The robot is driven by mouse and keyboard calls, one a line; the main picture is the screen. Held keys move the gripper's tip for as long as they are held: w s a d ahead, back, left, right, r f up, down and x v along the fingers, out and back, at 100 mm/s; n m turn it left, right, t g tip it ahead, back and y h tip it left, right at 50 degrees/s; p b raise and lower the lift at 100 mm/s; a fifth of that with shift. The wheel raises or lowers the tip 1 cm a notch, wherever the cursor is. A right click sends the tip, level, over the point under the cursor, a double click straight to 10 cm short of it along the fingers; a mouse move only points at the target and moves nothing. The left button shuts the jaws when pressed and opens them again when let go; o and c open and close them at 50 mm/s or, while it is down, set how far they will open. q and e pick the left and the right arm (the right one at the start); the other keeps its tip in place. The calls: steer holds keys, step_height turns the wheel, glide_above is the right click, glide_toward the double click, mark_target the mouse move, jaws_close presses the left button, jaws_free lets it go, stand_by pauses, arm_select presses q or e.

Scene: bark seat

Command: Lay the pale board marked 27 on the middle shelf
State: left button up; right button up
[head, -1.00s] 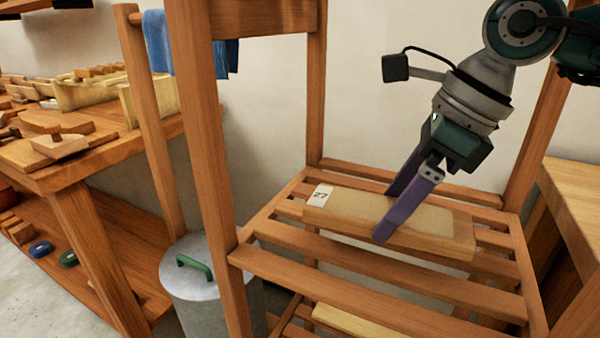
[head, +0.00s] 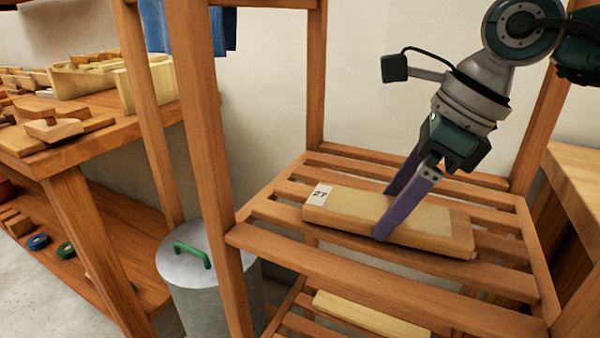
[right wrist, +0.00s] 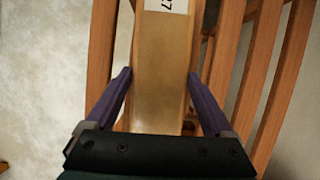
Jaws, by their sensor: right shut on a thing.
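The pale board (head: 345,215) has a white label reading 27 at its left end. My right gripper (head: 386,215) is shut on it, with one purple finger along each long side. In the right wrist view the board (right wrist: 158,75) runs between both fingers (right wrist: 160,82). The board is roughly level over the slats of the middle shelf (head: 380,278), on them or very slightly above; I cannot tell which. Its underside is hidden. My left gripper is not in view.
Another pale board (head: 370,314) lies on the lower shelf. A rack post (head: 205,150) stands at the left. A metal bin (head: 205,290) with a green handle stands beside it. A workbench (head: 90,140) with wooden parts is at far left, and another bench (head: 575,185) at right.

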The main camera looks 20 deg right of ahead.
steer(key=shift+f, duration=0.2)
stand_by(0.3)
steer(key=o, duration=1.3)
steer(key=shift+r+p, duration=2.6)
steer(key=shift+r, duration=0.95)
